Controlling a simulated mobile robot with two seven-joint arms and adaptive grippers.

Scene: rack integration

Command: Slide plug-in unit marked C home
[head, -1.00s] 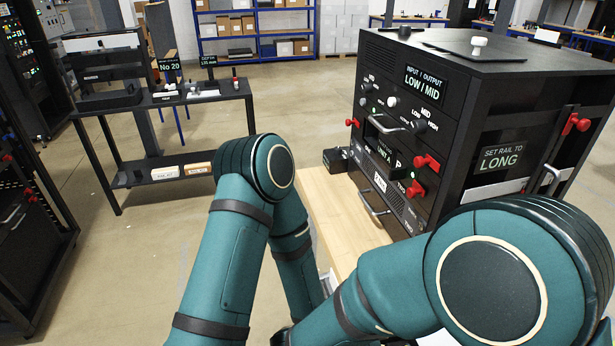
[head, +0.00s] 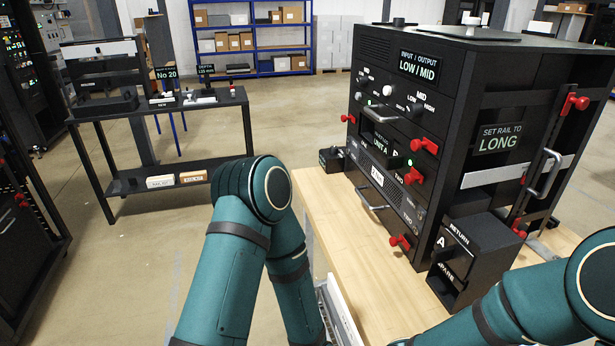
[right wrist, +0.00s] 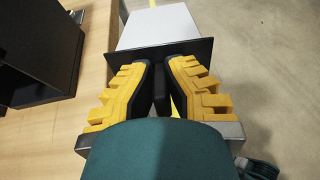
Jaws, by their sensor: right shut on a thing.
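In the right wrist view, my right gripper (right wrist: 160,82) has yellow fingers closed on the dark handle of a plug-in unit (right wrist: 158,30). The unit has a black front plate and a pale grey body beyond it. No letter shows on it, so I cannot tell if it is marked C. The black cabinet (head: 465,95) stands on the bench, with a dark recess (head: 388,132) in its front above a "UNIT A" label. In the head view my right arm is at the lower right, its gripper out of frame. My left arm is in front, its gripper not seen.
A black box (head: 472,250) marked "RETURN A SPARE" stands beside the cabinet on the wooden bench (head: 345,225). Red knobs (head: 425,146) and metal handles stick out from the cabinet. A side table (head: 150,110) stands at left. Open floor lies between.

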